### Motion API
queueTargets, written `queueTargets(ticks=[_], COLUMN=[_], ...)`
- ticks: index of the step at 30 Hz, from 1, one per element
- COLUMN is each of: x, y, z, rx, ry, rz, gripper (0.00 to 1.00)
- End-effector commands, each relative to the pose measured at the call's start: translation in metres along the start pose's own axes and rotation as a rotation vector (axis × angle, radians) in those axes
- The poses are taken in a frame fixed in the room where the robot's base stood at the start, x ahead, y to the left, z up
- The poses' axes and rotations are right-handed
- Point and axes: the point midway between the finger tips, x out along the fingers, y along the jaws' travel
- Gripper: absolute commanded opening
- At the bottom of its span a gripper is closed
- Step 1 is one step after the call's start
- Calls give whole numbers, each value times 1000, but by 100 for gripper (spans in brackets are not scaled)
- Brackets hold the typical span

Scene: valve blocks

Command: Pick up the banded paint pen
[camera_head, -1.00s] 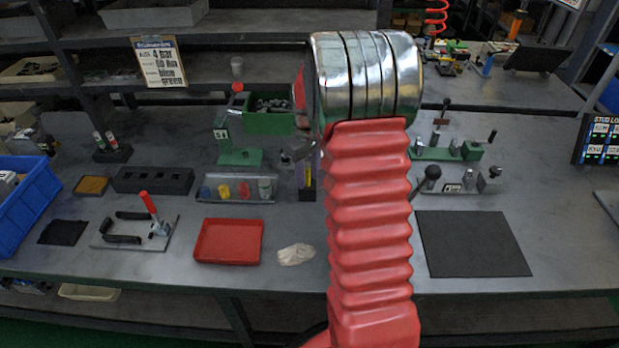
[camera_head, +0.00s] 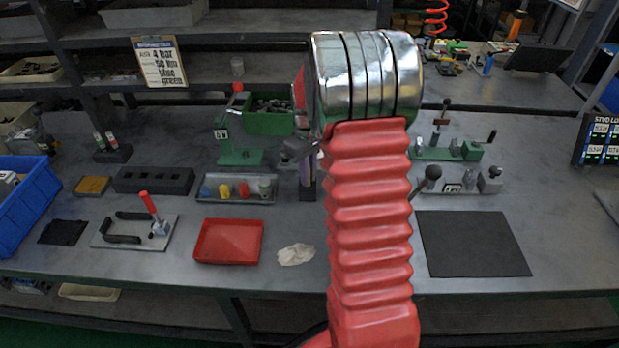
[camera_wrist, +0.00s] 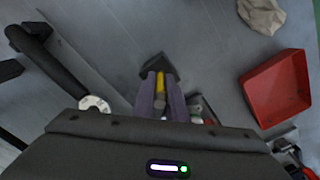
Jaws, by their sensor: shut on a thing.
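The banded paint pen, of which a yellow part (camera_wrist: 160,81) shows in the wrist view, is between the two fingers of my gripper (camera_wrist: 161,88). The fingers are shut on it, and they hide most of it. A dark block (camera_wrist: 156,65) shows just past the fingertips; I cannot tell whether the pen touches it. In the head view my gripper (camera_head: 306,178) is right of the coloured plug tray, partly behind my red arm. The pen cannot be made out clearly there.
A grey tray (camera_head: 210,199) with several coloured plugs stands just left of my gripper. A red tray (camera_head: 229,241) and a crumpled cloth (camera_head: 296,254) lie nearer. A green clamp stand (camera_head: 239,157) is behind. A dark mat (camera_head: 473,243) lies clear at right.

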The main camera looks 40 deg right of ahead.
Motion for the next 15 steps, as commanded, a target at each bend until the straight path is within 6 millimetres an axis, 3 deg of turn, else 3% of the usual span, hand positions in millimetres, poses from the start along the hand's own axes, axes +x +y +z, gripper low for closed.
queueTargets(ticks=[10,15], x=[-1,-13], y=[0,0], z=[0,-1], rx=[0,0], ry=[0,3], rz=[0,2], gripper=[0,0])
